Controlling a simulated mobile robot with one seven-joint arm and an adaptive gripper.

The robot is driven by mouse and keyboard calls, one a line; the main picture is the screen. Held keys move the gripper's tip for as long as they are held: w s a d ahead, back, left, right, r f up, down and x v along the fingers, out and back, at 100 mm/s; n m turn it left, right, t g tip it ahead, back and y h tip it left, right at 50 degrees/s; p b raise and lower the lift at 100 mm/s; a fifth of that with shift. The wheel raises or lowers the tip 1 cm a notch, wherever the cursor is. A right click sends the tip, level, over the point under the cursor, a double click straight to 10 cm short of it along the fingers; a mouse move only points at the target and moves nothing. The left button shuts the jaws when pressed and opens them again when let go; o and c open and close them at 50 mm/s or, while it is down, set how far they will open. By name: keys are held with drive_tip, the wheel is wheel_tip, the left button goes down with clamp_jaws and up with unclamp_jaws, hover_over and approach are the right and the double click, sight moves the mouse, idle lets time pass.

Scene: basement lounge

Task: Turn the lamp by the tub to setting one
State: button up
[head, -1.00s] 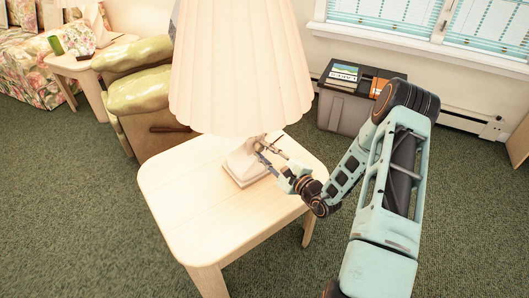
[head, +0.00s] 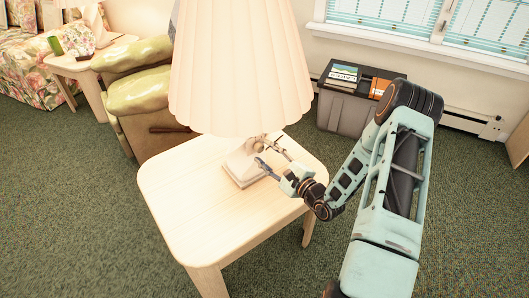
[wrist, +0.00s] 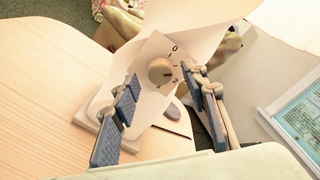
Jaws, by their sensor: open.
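The lamp (head: 240,68) has a large cream pleated shade and stands on a pale wooden side table (head: 190,210). A small dark mark on the knob faces right, towards the 1 and 2; I cannot tell exactly which. My gripper (head: 270,157) is open at the lamp base. In the wrist view its fingers (wrist: 164,78) stand on either side of the knob, with gaps visible. The grey tub (head: 345,110) stands behind, against the wall.
Books (head: 343,76) lie on the tub. A green armchair (head: 140,85) is left of the table, with another side table (head: 75,62) and a floral sofa (head: 20,50) beyond. The shade hangs close above my gripper. Carpet (head: 80,200) is clear at front left.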

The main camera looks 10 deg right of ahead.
drive_tip(key=v, duration=1)
drive_tip(key=shift+s+d, duration=0.15)
drive_tip(key=shift+s, duration=0.2)
